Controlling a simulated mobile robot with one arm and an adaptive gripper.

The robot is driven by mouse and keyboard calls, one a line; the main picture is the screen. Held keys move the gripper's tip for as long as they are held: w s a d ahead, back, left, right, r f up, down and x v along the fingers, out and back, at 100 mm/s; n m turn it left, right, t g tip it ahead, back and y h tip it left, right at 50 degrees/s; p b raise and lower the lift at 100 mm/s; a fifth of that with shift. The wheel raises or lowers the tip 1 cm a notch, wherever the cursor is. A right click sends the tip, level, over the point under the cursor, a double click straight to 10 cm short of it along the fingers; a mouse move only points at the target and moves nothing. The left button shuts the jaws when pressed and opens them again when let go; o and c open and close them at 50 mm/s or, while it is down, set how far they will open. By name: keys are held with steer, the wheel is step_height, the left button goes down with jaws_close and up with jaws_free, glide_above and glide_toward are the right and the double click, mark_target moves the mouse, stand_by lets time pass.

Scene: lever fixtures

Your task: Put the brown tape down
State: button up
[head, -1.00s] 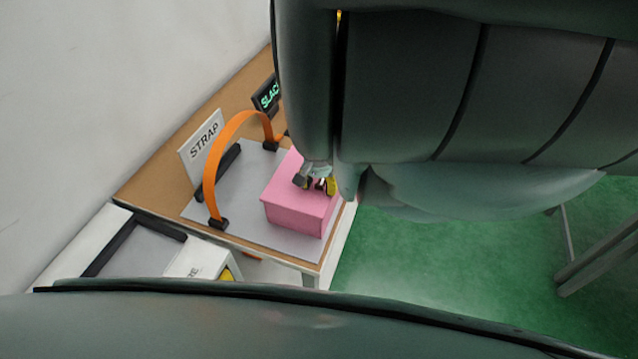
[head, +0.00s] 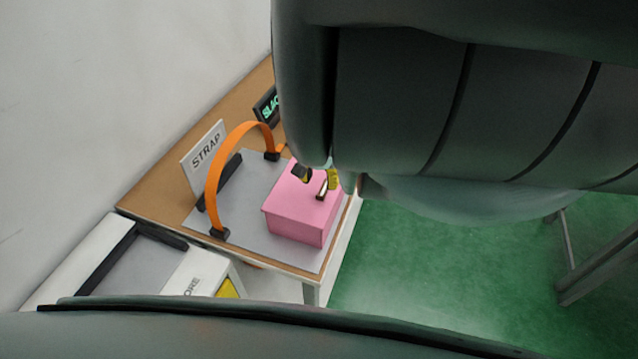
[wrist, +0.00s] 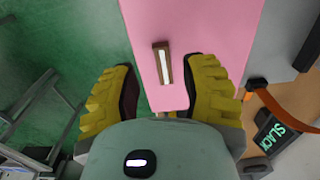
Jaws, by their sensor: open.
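A small brown piece with a pale middle, which looks like the brown tape (wrist: 162,62), lies on top of the pink box (wrist: 220,25). The tape also shows in the head view (head: 322,188), near the right side of the top of the box (head: 293,225). My gripper (wrist: 161,72) is open, with its yellow fingers spread apart on either side of the tape and clear of it. In the head view my arm hides much of the gripper; only parts of the fingers show over the box.
An orange strap (head: 215,165) arches over the grey plate (head: 245,235) left of the box. A STRAP sign (head: 205,150) and a SLACK display (head: 267,105) stand behind. A white fixture (head: 85,265) is at lower left. Green floor (head: 430,270) lies right of the table.

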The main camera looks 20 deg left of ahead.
mark_target(319, 196)
step_height(319, 196, up, 6)
steer(key=shift+p, duration=0.3)
